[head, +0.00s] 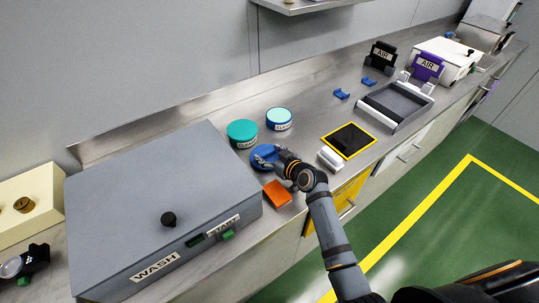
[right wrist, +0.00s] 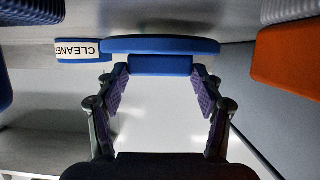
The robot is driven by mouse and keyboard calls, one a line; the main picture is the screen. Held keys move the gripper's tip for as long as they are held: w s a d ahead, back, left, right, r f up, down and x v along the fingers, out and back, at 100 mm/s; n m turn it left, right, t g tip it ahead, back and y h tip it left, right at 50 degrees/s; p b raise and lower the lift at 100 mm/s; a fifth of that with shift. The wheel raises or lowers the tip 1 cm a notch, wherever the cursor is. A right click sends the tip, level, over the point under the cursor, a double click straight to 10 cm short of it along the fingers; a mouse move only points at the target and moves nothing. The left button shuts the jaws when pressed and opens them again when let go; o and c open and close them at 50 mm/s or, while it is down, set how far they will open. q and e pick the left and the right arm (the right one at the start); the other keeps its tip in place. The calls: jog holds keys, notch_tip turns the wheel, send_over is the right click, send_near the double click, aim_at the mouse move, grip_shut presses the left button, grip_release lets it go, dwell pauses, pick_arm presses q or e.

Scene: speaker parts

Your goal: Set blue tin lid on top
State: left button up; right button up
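The blue tin lid (head: 259,160) is a flat blue disc at the tip of my right gripper (head: 277,158), over the steel counter. In the right wrist view the two purple-padded fingers (right wrist: 160,80) close on both sides of the lid's blue grip block (right wrist: 160,65), below its wide disc (right wrist: 160,45). The blue tin (head: 279,121), with a white label and pale top, stands behind and to the right of the lid. My left gripper is not in view.
A teal tin (head: 242,132) stands close behind the lid. An orange block (head: 277,194) and the grey wash machine (head: 140,195) are near my right gripper. A white object (head: 330,158), a yellow-edged black pad (head: 349,140) and a tray (head: 412,110) lie to the right.

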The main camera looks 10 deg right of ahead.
jog(key=o, duration=0.3)
jog(key=shift+s+f, duration=0.3)
jog(key=shift+f, duration=0.5)
jog(key=shift+r+p, duration=0.3)
jog(key=shift+r, duration=0.05)
jog(key=shift+r+p, duration=0.4)
jog(key=shift+p, duration=0.05)
jog(key=v, duration=1)
jog(key=shift+s+d+r+b, duration=0.25)
jog(key=shift+d+b, duration=0.05)
jog(key=shift+b, duration=0.1)
jog(key=shift+s+d+r, duration=0.1)
jog(key=shift+s+r, duration=0.15)
jog(key=shift+s, duration=0.05)
